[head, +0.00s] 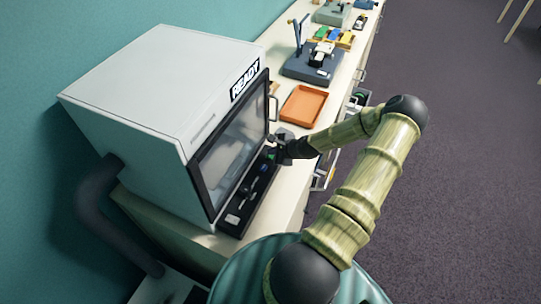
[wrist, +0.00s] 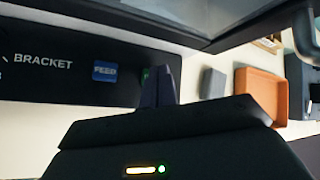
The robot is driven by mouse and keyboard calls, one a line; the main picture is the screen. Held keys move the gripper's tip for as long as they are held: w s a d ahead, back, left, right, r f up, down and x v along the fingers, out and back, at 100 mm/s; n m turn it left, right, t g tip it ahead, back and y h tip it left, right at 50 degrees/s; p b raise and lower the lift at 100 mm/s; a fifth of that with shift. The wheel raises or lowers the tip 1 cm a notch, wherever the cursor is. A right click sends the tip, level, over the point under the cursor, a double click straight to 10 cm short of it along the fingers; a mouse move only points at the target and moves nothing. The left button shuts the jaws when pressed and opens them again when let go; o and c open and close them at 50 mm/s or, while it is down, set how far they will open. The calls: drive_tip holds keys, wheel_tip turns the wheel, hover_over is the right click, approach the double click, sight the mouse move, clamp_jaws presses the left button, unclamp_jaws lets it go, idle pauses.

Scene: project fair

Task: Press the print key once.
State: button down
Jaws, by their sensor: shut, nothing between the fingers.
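A white box-shaped machine (head: 150,85) with a READY sign (head: 245,80) stands on the counter. A dark control panel (head: 249,203) runs below its window. In the wrist view the panel (wrist: 60,85) carries the word BRACKET and a blue FEED key (wrist: 105,72). My gripper (wrist: 158,86) is shut and empty, with its fingertips over the panel's end, right of the FEED key. A small green patch (wrist: 146,73) shows at the fingertips; its label is hidden, and I cannot tell contact. In the head view my gripper (head: 279,144) is at the panel's far end.
An orange tray (head: 303,105) lies on the counter beyond the machine, with a grey block (wrist: 212,83) between in the wrist view. A dark-based device (head: 312,70) stands farther back. The machine's window (head: 235,145) rises close beside my gripper. Open floor lies to the right.

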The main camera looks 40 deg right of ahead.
sight(273, 157)
drive_tip(key=shift+f+b, duration=0.3)
drive_tip(key=shift+f, duration=0.15)
idle(0.6)
drive_tip(key=shift+r+p, duration=0.55)
drive_tip(key=shift+r, duration=0.3)
drive_tip(key=shift+r, duration=0.1)
wheel_tip(273, 157, up, 5)
drive_tip(key=p, duration=0.3)
idle(1.0)
